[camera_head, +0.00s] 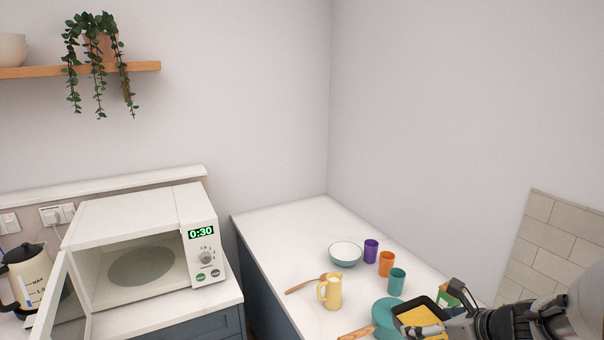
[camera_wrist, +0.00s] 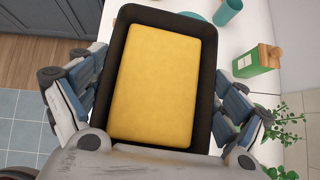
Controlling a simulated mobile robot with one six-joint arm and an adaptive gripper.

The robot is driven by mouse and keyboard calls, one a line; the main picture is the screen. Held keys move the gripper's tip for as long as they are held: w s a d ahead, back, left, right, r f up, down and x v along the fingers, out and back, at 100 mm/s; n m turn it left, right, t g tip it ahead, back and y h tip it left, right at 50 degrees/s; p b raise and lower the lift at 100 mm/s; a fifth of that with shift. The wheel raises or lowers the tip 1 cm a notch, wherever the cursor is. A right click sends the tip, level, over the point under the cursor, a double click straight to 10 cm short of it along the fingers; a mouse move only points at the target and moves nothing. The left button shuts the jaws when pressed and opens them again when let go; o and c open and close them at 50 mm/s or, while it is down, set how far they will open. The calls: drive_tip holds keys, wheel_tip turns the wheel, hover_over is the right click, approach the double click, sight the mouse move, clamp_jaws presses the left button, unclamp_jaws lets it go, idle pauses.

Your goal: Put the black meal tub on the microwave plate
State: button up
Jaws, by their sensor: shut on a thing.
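The black meal tub (camera_head: 427,300) has a yellow top or filling and shows at the lower right of the head view. In the wrist view the tub (camera_wrist: 207,70) fills the middle. My gripper (camera_head: 443,312) is shut on it, with one finger against each long side in the wrist view (camera_wrist: 160,92). The tub appears raised near the counter edge, with floor visible beside it. The microwave plate (camera_head: 142,266) is a grey-green disc inside the white microwave (camera_head: 135,225), at the left. The plate is bare.
The microwave door (camera_head: 58,298) stands open at the left, beside a kettle (camera_head: 25,275). The right counter (camera_head: 290,235) holds a bowl (camera_head: 345,254), a yellow mug (camera_head: 330,291), several cups, utensils, a teal plate (camera_head: 383,318) and a green box (camera_wrist: 256,62).

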drive_tip(key=s+d+f+n+p, duration=0.1)
drive_tip(key=s+d+f+p, duration=0.15)
drive_tip(key=s+d, duration=1.55)
drive_tip(key=shift+m, duration=0.3)
drive_tip(key=w+a, duration=0.4)
drive_tip(key=w, duration=0.1)
drive_tip(key=w+a+r+b, duration=0.1)
drive_tip(key=w+a, duration=0.4)
drive_tip(key=w, duration=0.1)
drive_tip(key=w+a+r+b, duration=0.1)
drive_tip(key=w+a, duration=0.3)
drive_tip(key=w, duration=0.1)
drive_tip(key=shift+w+a, duration=0.15)
drive_tip(key=shift+a, duration=0.15)
drive_tip(key=a, duration=0.2)
drive_tip(key=w+a+b, duration=0.1)
drive_tip(key=a, duration=0.1)
drive_tip(key=w+a, duration=0.1)
drive_tip(key=a, duration=0.2)
drive_tip(key=shift+w+a+r, duration=0.1)
drive_tip(key=shift+w+r, duration=0.05)
drive_tip(key=shift+r, duration=0.1)
drive_tip(key=a+m+b, duration=0.1)
drive_tip(key=a+b, duration=0.1)
drive_tip(key=a, duration=0.8)
drive_tip(key=shift+s+a+r+h, duration=0.15)
drive_tip(key=shift+s+a+h, duration=0.05)
drive_tip(key=shift+a+h, duration=0.15)
